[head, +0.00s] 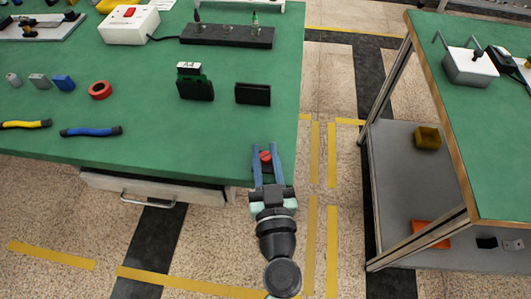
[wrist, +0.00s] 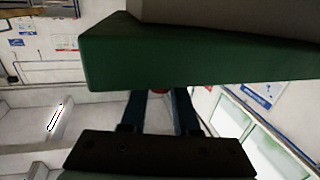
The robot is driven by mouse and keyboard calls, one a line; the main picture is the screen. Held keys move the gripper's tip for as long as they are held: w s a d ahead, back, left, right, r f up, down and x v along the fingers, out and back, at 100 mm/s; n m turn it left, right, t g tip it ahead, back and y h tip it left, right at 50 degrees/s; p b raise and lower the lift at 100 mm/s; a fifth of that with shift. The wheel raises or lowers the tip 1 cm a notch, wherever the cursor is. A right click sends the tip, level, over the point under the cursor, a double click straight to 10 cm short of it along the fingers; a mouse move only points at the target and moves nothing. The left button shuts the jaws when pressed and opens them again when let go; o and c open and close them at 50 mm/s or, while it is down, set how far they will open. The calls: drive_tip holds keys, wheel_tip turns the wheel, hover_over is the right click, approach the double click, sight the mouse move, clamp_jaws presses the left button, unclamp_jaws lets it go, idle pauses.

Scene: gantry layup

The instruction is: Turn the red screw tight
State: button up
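The red screw (head: 265,157) shows near the front right corner of the green workbench (head: 190,135). My gripper (head: 265,150) reaches over that corner from the front, with one blue finger on each side of the screw. The green edge of the bench (wrist: 190,68) hides the fingertips there. The fingers stand apart, but I cannot tell whether they touch the screw or leave a small gap. The screw's lower part is hidden.
On the bench are a dark green A4 block (head: 195,88), a black block (head: 253,94), a red ring (head: 100,90), blue-handled pliers (head: 91,131) and a black rack (head: 227,35). A second green-topped bench (head: 490,150) stands right, across an open aisle.

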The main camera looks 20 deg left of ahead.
clamp_jaws()
